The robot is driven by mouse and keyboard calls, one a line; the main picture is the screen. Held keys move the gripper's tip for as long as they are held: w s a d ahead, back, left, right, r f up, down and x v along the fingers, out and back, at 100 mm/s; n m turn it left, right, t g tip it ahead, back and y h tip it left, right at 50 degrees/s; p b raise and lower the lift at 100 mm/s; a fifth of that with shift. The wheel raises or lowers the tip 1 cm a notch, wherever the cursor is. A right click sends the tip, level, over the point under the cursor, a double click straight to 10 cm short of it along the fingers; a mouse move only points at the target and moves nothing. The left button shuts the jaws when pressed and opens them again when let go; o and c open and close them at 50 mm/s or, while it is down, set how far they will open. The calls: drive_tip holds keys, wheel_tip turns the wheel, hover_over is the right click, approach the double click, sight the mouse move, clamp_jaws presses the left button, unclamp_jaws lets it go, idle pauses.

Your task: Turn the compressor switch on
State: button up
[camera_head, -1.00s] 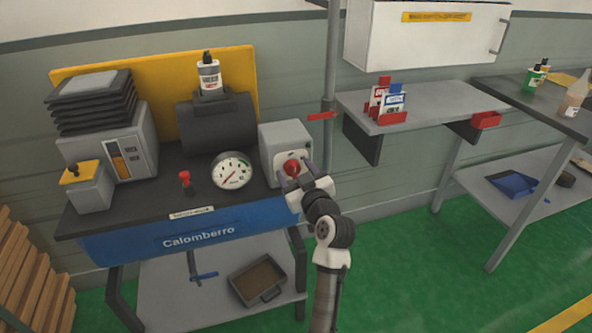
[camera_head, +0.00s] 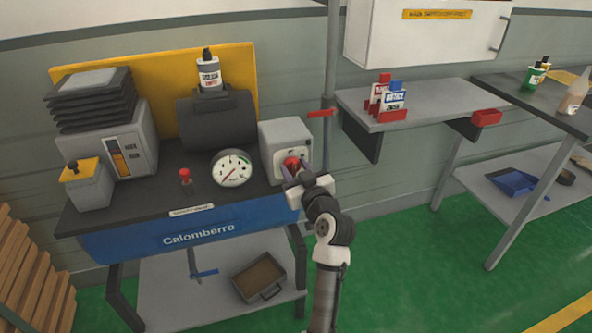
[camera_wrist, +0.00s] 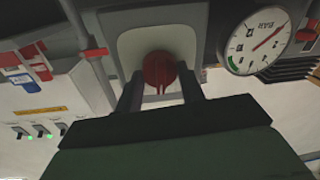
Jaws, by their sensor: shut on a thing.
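The compressor switch is a red rotary knob (camera_head: 292,164) on the front of a grey box (camera_head: 284,138) at the right end of the Calomberro bench. My gripper (camera_head: 295,174) reaches it from the front right and is shut on the knob. In the wrist view the red knob (camera_wrist: 160,71) sits on a pale plate, with my two dark fingers (camera_wrist: 160,92) at its lower left and lower right sides. The fingers hide part of the knob in the head view.
A round pressure gauge (camera_head: 232,168) stands just left of the box, with a small red-topped valve (camera_head: 186,180) beyond it. A grey pole with a red lever (camera_head: 321,114) rises behind on the right. A shelf (camera_head: 430,107) holds small signs.

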drive_tip(key=m, duration=0.6)
drive_tip(key=shift+p, duration=0.3)
drive_tip(key=m+t+p, duration=0.1)
drive_tip(key=m, duration=0.4)
drive_tip(key=shift+d+f+p, duration=0.1)
drive_tip(key=shift+p, duration=0.2)
drive_tip(key=shift+m, duration=0.3)
drive_tip(key=o, duration=1)
drive_tip(key=shift+c, duration=0.2)
drive_tip(key=b+v, duration=0.3)
drive_tip(key=v, duration=1.1)
drive_tip(key=shift+b, duration=0.4)
